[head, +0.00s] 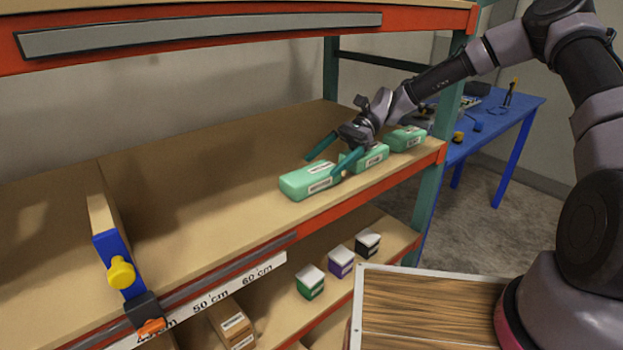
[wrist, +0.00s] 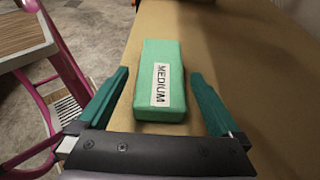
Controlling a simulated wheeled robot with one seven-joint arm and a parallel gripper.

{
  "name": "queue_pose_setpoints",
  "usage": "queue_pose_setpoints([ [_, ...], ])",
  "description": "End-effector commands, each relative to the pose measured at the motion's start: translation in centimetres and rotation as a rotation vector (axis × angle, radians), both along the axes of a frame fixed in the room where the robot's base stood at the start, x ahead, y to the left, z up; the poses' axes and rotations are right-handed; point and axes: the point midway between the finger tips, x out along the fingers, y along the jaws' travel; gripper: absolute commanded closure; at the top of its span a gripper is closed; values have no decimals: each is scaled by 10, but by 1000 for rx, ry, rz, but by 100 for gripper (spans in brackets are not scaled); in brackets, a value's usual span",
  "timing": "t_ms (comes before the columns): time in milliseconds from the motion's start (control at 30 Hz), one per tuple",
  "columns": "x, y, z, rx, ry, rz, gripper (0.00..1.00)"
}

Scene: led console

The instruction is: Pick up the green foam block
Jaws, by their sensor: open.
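Three green foam blocks stand in a row along the front edge of the wooden shelf in the head view: a left one (head: 306,183), a middle one (head: 372,157) and a right one (head: 406,138). My gripper (head: 326,167) is open and points left above the left block. In the wrist view my gripper (wrist: 160,78) has its two teal fingers apart, one on each side of a green block labelled MEDIUM (wrist: 160,65). The fingers appear clear of its sides. My gripper partly hides the middle block.
The shelf (head: 190,210) is bare left of the blocks up to a blue-ended divider (head: 118,262) with a yellow knob. An upper shelf beam (head: 250,35) runs above. Small boxes (head: 341,261) sit on the lower shelf. A blue table (head: 500,112) with tools stands behind right.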

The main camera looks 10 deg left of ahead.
Motion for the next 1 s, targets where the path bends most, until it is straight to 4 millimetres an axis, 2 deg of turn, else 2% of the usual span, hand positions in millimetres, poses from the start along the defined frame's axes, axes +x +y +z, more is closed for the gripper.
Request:
queue_pose_setpoints([
  [300, -30, 29, -15, 1, 2, 2, 0],
  [600, -33, 32, -17, -1, 1, 1, 0],
  [667, -33, 32, -17, -1, 1, 1, 19],
  [700, -33, 32, -17, -1, 1, 1, 34],
  [800, -33, 32, -17, -1, 1, 1, 70],
  [1000, -33, 32, -17, -1, 1, 1, 70],
])
